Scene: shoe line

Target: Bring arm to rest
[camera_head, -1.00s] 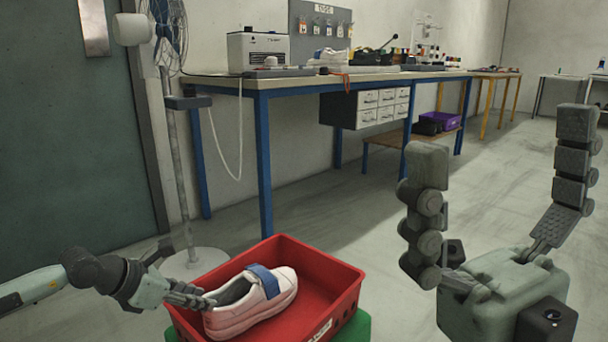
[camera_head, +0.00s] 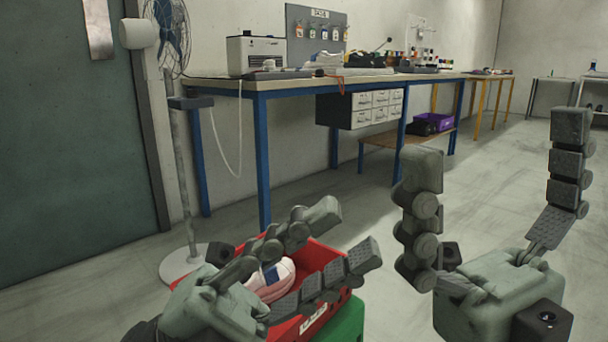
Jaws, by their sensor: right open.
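My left gripper (camera_head: 345,236) reaches in from the bottom left, its two fingers spread apart and pointing right, with nothing between them. It is in front of the red crate (camera_head: 325,256) in the picture and hides much of it. A white and pink shoe (camera_head: 277,280) with a blue strap lies in the crate, apart from the fingers as far as I can tell, and mostly hidden. My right gripper (camera_head: 496,142) stands on the right, fingers pointing up, wide open and empty.
The crate rests on a green support (camera_head: 344,322). A workbench with blue legs (camera_head: 263,160) and a white machine (camera_head: 255,54) runs along the wall. A fan on a round base (camera_head: 183,266) stands at the left. The floor behind my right gripper is clear.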

